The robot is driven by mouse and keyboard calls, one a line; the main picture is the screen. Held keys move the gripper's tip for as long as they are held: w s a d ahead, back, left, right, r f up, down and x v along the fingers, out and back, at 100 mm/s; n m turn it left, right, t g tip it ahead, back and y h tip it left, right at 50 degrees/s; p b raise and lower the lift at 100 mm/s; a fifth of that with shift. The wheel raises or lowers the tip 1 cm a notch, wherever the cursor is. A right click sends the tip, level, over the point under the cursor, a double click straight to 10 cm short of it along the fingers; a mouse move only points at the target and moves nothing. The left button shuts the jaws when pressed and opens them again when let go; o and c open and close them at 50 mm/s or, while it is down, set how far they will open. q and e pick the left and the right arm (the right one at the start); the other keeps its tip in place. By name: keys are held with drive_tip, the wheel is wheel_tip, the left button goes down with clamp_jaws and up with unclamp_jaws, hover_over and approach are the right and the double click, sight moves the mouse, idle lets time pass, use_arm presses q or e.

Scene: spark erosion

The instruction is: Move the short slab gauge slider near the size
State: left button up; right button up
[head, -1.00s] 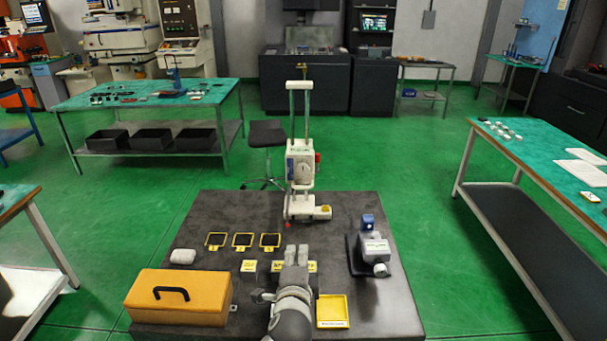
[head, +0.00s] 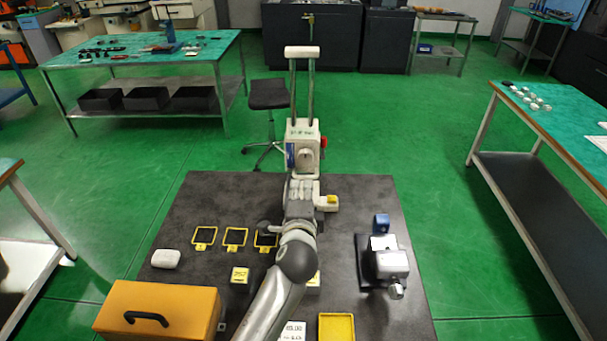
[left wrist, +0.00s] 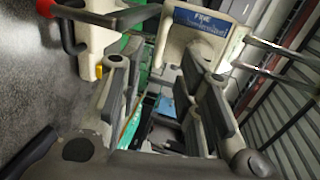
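The gauge stands at the back of the dark table, with two upright rods, a white top bar (head: 302,52) and a white foot (head: 327,202). A white slider block (head: 303,146) with a dial and a red knob (head: 323,141) sits low on the rods. My left gripper (head: 301,188) reaches up to just in front of the gauge, hiding part of its base. In the left wrist view, the fingers of my left gripper (left wrist: 165,95) are apart with nothing held between them. A white part with a blue "FINE" label (left wrist: 203,22) shows just beyond the right finger. My right gripper is not in view.
An orange case (head: 158,312) lies front left, a yellow tray (head: 337,328) at the front. Yellow-framed pads (head: 204,237), small labelled blocks (head: 240,275) and a white lump (head: 166,259) lie left of my arm. A grey device (head: 388,264) stands right. A stool (head: 268,94) is behind.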

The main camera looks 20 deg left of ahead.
sight(303, 178)
use_arm(q)
drive_tip(key=p+x, duration=0.1)
drive_tip(key=x, duration=0.8)
drive_tip(key=shift+w, duration=0.1)
clamp_jaws()
